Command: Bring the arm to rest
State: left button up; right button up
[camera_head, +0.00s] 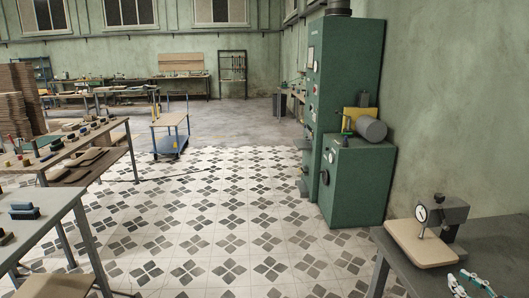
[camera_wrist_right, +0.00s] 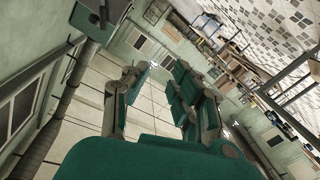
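My right gripper (camera_head: 462,279) shows at the bottom right corner of the head view, over or beside the dark grey table (camera_head: 488,243); only its pale and teal finger ends are in the picture. In the right wrist view the two green and grey fingers of my right gripper (camera_wrist_right: 158,72) stand apart with nothing between them. The gap opens onto pale wall and ceiling, and the room appears strongly tilted. My left gripper is in neither view.
A dial gauge (camera_head: 424,214) on a tan board (camera_head: 421,245) stands on the grey table near my right gripper. A green machine (camera_head: 352,178) stands behind it. Worktables (camera_head: 75,153) line the left, with a blue cart (camera_head: 170,141) farther back. The tiled floor between is clear.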

jog(key=s+a+f+m+g+h, duration=0.55)
jog(key=s+a+f, duration=0.75)
jog(key=a+f, duration=0.35)
jog(key=s+a+r+g+y, duration=0.1)
jog(key=s+a+g, duration=0.4)
jog(key=s, duration=0.4)
jog(key=s+a+g+y, duration=0.1)
jog(key=s+a+g, duration=0.2)
jog(key=s+a, duration=0.5)
jog(key=s+d+f+g, duration=0.1)
jog(key=s+f+g, duration=0.15)
jog(key=f, duration=2.55)
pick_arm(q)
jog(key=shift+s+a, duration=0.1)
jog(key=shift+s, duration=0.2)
pick_arm(e)
jog(key=s+d+f+n, duration=0.1)
jog(key=s+d+f, duration=0.2)
jog(key=s+f, duration=1.1)
jog(key=shift+s+f, duration=0.15)
jog(key=shift+s, duration=1.05)
